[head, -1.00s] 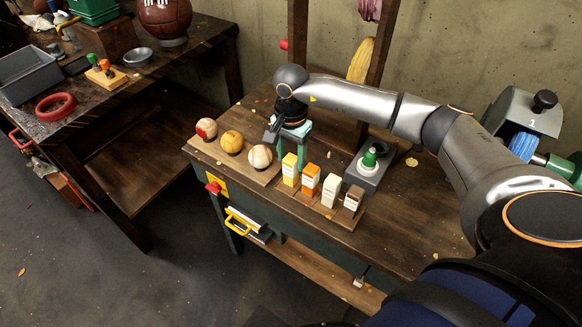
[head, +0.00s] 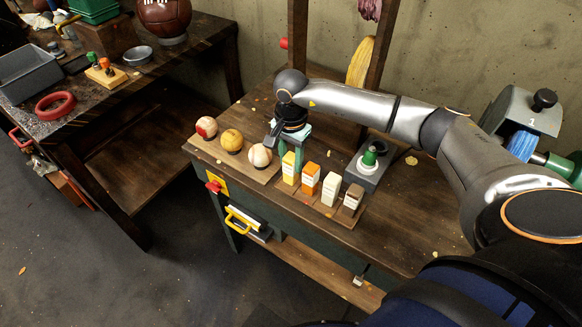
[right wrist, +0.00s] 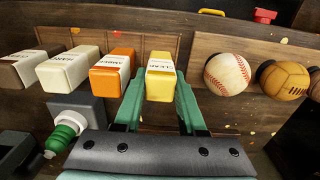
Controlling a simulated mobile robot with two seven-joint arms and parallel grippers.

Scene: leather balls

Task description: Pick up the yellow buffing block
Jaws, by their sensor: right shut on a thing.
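The yellow buffing block (head: 289,168) with a white label stands at the left end of a row of blocks on a wooden board. My right gripper (head: 292,154) reaches down to it from behind. In the right wrist view the yellow block (right wrist: 160,82) lies between the two teal fingers (right wrist: 160,98), which are shut on it. I cannot see any clear gap under the block. An orange block (head: 310,178), a cream block (head: 330,189) and a brown-and-white block (head: 351,197) stand beside it. My left gripper is out of view.
The bench is clear to the right.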

